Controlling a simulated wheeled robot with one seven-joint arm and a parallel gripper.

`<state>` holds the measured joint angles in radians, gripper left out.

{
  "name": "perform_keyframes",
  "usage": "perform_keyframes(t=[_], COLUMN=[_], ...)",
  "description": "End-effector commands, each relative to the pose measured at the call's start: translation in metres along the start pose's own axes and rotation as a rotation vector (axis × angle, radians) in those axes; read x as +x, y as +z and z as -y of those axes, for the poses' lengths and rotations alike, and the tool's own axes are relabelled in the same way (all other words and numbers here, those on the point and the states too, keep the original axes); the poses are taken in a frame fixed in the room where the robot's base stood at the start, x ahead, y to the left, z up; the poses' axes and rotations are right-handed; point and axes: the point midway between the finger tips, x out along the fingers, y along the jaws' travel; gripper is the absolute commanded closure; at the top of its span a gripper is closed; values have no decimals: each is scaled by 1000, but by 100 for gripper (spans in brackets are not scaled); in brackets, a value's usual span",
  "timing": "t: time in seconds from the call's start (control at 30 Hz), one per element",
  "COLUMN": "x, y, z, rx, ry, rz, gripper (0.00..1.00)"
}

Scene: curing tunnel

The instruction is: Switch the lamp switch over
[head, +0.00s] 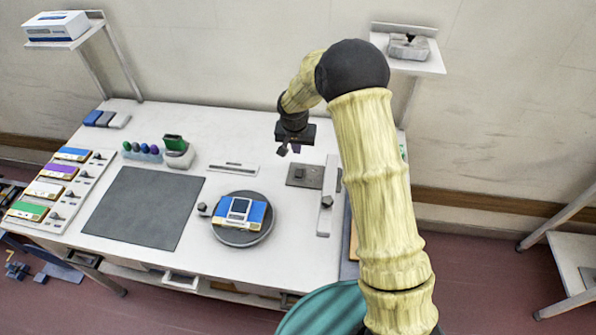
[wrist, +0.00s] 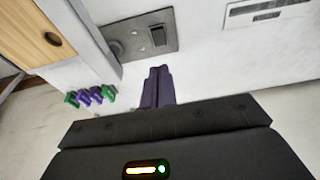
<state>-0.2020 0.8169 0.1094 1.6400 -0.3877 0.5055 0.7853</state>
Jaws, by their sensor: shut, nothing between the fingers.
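The lamp switch looks to be the small dark rocker (head: 300,173) on a grey metal plate (head: 313,178) lying on the white bench, right of its middle. In the wrist view the rocker (wrist: 158,37) sits on the plate (wrist: 140,25) near the top, with a round knob beside it. My gripper (head: 289,149) is shut and empty, above the bench and apart from the plate. In the wrist view its purple-grey fingers (wrist: 157,85) are together, with the plate beyond their tips. I cannot tell which way the rocker is tipped.
A round turntable (head: 245,239) with a blue-and-yellow device stands left of the plate. A slotted strip (head: 234,168) lies behind it. A white rail (head: 328,205) with a dark knob stands just right of the plate. A dark mat (head: 145,207) covers the left bench.

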Motion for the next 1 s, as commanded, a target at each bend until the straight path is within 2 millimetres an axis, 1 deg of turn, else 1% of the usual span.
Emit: perform_keyframes(t=[0.17,0.27,0.37,0.57,1.0], x=[2,7,17,44,101], y=[0,0,0,0,2], z=[0,-1,-1,-2,2], rx=[0,0,-2,1,-6], ry=[0,1,2,2,0], rz=[1,1,3,3,3], gripper=[100,100,100,100,100])
